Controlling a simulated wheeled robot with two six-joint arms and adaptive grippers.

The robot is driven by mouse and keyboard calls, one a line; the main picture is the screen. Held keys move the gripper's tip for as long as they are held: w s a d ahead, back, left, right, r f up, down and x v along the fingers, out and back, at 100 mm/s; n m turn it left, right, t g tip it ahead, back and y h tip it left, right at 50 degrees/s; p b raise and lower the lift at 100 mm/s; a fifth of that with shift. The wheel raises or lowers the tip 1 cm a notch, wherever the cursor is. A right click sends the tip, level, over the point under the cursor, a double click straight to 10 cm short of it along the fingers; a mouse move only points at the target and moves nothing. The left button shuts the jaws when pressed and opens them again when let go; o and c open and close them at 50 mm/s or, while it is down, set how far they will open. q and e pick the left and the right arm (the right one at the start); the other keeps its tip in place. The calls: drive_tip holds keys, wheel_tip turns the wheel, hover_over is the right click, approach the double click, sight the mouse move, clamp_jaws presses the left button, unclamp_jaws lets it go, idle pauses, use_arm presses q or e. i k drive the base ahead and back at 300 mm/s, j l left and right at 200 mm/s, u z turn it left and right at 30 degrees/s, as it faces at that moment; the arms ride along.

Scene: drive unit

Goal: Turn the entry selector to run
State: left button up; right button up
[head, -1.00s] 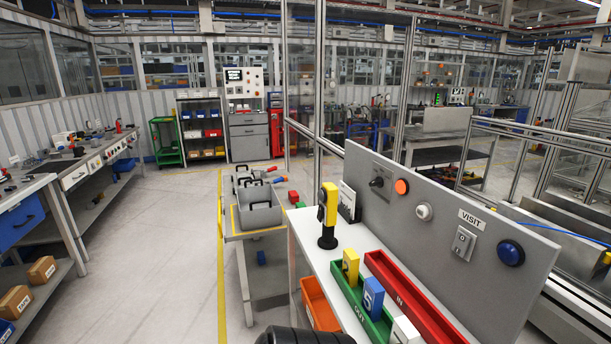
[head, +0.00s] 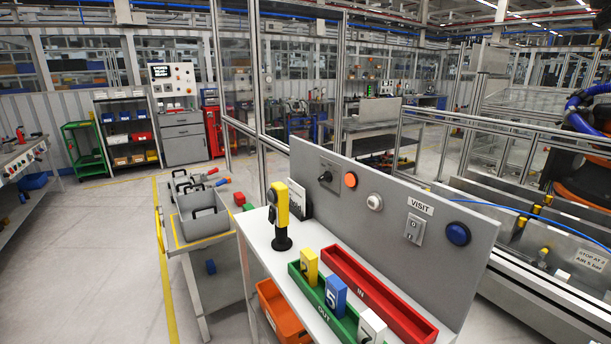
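A grey upright panel (head: 440,240) stands along the back of a white bench. A black rotary selector knob (head: 325,177) sits on a grey plate at the panel's left end, left of an orange button (head: 350,180). Its markings are too small to read. A white button (head: 374,202), a grey two-position switch marked with O (head: 413,230) and a blue button (head: 458,234) follow to the right. A VISIT label (head: 420,206) is above the grey switch. Which control is the entry selector, I cannot tell for sure. Neither of my grippers shows.
On the bench are a yellow and black handheld device (head: 280,215) on a stand, a red IN tray (head: 385,300) and a green OUT tray (head: 299,279) with numbered blocks. A cart with grey bins (head: 205,225) stands left. Open floor (head: 100,260) lies further left.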

sight(327, 177)
drive_tip(key=i+j, duration=0.15)
drive_tip(key=j, duration=0.2)
drive_tip(key=i+j, duration=0.15)
drive_tip(key=j, duration=0.15)
drive_tip(key=i+j, duration=0.1)
drive_tip(key=j, duration=0.25)
drive_tip(key=i+j+z, duration=0.1)
drive_tip(key=j, duration=0.2)
drive_tip(key=i, duration=0.05)
